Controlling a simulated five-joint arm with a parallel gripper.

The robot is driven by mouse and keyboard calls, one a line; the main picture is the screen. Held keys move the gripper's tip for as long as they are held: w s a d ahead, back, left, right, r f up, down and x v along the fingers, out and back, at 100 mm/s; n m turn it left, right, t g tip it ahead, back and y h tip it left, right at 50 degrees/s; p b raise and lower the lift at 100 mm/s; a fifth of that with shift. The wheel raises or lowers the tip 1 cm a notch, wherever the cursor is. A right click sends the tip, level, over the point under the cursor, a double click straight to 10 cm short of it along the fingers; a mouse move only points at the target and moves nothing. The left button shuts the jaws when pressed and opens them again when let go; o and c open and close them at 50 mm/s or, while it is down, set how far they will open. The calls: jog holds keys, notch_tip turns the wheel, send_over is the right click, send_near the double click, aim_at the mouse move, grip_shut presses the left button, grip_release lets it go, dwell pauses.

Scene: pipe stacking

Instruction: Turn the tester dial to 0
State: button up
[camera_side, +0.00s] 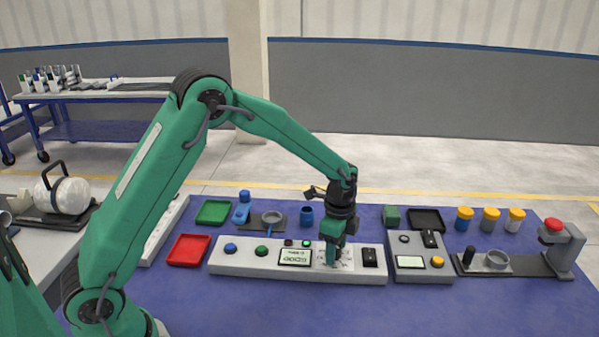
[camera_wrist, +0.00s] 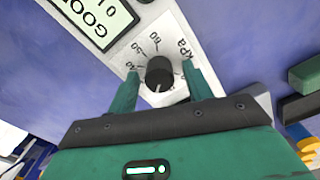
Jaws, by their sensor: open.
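The tester dial is a round black knob (camera_wrist: 160,74) on a white plate with numbers and "kPa" around it. A small light mark shows on its lower edge in the wrist view; the number it points at is not clear. My gripper (camera_wrist: 161,82) is open, with one green finger on each side of the knob. Whether the fingers touch it I cannot tell. In the side view my gripper (camera_side: 334,257) is low over the right part of the long white tester panel (camera_side: 240,262) and hides the knob. The panel's display (camera_side: 295,257) is left of the gripper.
A blue button (camera_side: 230,247) and a green button (camera_side: 262,251) are on the panel's left. A black switch (camera_side: 369,257) is close right of my gripper. A grey box (camera_side: 409,275) with a yellow button stands beside the panel. Red and green trays lie behind left.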

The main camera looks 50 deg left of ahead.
jog(key=shift+c, duration=0.4)
jog(key=c, duration=0.9)
jog(key=shift+n, duration=0.4)
jog(key=n, duration=1.1)
jog(key=shift+a+r, duration=0.1)
jog(key=shift+n, duration=2.1)
